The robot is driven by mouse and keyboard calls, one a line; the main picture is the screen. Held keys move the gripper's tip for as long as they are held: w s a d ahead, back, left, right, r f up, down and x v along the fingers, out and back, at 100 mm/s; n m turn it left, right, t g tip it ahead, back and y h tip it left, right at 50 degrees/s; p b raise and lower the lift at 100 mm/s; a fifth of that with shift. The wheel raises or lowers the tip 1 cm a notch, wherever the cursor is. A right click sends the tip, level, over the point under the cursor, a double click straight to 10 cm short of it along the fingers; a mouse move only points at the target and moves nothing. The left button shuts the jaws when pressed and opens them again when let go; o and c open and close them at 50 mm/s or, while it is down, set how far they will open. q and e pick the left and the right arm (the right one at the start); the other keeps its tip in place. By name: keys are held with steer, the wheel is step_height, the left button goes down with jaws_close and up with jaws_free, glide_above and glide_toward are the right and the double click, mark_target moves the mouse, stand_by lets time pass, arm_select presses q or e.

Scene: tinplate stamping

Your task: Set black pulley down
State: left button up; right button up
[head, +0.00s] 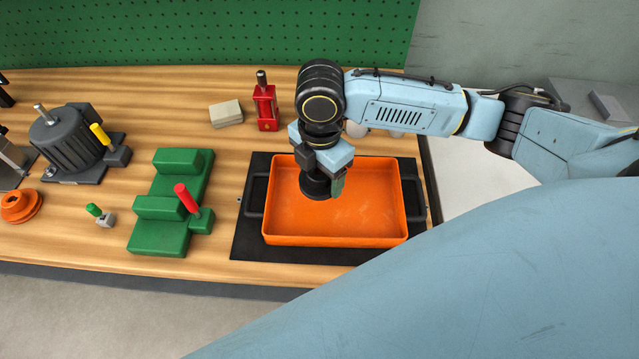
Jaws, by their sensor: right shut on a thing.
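My right gripper (325,179) comes down from the arm at the right and is over the orange tray (385,240). It is shut on the black pulley (314,187), a dark round piece under the gripper body. The pulley is inside the outline of the tray, left of its middle and towards the back. The gripper and wrist hide part of it, and I cannot tell whether it touches the tray floor. The rest of the tray looks empty. My left gripper is not in view.
The tray has black handles and lies on a black mat (243,245). To its left are a green stepped fixture (158,240) with a red handle, a grey motor (68,140) and an orange pulley (20,205). Behind stand a red tool (266,108) and a beige block (226,113).

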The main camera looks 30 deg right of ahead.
mark_target(321, 204)
steer(key=f, duration=0.3)
steer(key=shift+s, duration=0.2)
steer(key=shift+f, duration=0.35)
step_height(321, 204, down, 4)
steer(key=shift+r+b, duration=0.15)
steer(key=shift+b, duration=0.3)
steer(key=shift+w, duration=0.1)
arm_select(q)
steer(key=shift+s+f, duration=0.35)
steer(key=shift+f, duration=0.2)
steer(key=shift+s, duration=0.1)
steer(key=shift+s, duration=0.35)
arm_select(e)
steer(key=o, duration=1.3)
steer(key=shift+f, duration=0.25)
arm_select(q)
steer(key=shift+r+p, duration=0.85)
arm_select(e)
step_height(321, 204, up, 12)
steer(key=shift+r, duration=0.2)
